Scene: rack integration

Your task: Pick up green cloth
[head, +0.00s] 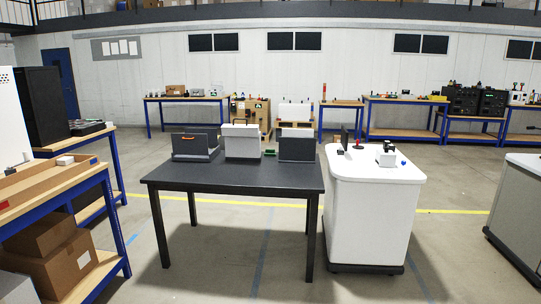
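No green cloth can be clearly made out in the head view. A small green item (270,152) shows at the far edge of the black table (235,178), between the white box and the right grey box; it is too small to tell whether it is cloth. Neither of my grippers is in view.
On the black table stand a grey box with an orange handle (190,148), a white box (242,142) and a grey box (297,147). A white cabinet (368,225) stands right of it, a wooden-topped bench (60,185) at the left. Floor in front is clear.

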